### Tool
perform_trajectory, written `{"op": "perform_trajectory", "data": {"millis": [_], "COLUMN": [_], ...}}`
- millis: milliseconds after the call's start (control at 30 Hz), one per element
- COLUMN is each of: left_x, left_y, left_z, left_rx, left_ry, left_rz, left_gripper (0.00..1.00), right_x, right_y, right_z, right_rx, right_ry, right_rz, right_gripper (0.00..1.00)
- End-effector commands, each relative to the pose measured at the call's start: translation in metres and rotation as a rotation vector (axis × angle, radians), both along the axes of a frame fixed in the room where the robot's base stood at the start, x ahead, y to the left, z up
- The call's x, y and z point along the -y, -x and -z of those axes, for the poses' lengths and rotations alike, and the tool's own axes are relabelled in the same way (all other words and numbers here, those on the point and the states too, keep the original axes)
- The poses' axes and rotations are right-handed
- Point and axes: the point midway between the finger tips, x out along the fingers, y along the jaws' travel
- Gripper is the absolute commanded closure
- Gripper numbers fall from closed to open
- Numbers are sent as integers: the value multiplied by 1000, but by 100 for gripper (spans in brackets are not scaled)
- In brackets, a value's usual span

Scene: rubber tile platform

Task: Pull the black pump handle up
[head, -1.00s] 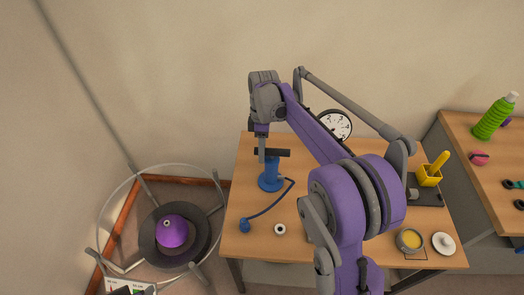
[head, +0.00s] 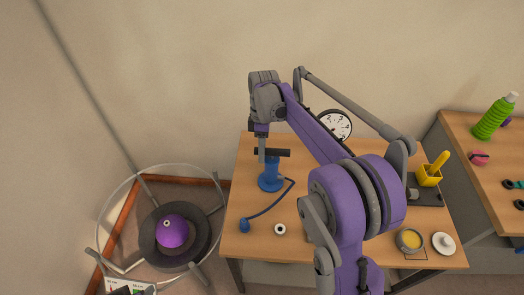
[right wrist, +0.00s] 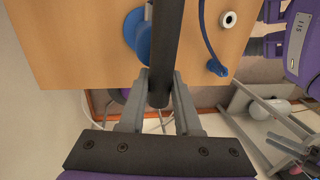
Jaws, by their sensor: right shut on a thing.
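The blue pump (head: 270,178) stands upright on the left part of the wooden table. Its black handle (head: 280,153) is a bar lying across, just above the blue body. My right gripper (head: 262,154) comes down from above at the handle's left part. In the right wrist view the black handle (right wrist: 168,45) runs between the two fingers of my right gripper (right wrist: 159,88), which are shut on it. The pump's blue body (right wrist: 138,35) is partly hidden behind the handle there. A blue hose runs from the pump to a blue end piece (head: 244,226). My left gripper is not in view.
A round gauge (head: 335,125) stands behind my right arm. A white ring (head: 280,229) lies right of the hose's end. A yellow holder (head: 428,176), a bowl (head: 410,239) and a white lid (head: 443,243) are at the table's right. A purple ball (head: 173,232) sits inside a round stand at left.

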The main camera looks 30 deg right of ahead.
Motion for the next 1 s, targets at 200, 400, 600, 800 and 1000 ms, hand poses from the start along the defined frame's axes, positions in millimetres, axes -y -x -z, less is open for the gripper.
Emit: {"op": "perform_trajectory", "data": {"millis": [200, 400, 600, 800, 1000], "left_x": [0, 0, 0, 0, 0], "left_y": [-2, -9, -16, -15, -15], "left_z": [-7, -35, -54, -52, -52], "left_rx": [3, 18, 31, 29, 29], "left_ry": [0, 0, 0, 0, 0], "left_rz": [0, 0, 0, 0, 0], "left_gripper": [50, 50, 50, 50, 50], "right_x": [0, 0, 0, 0, 0], "right_y": [0, -1, -1, 0, 0], "right_z": [-10, -54, -87, -85, -85], "right_rx": [1, 3, 2, 1, 0], "right_ry": [1, 1, 1, 1, 0], "right_rz": [0, 0, 0, 1, 1], "right_gripper": [100, 100, 100, 100, 46]}}
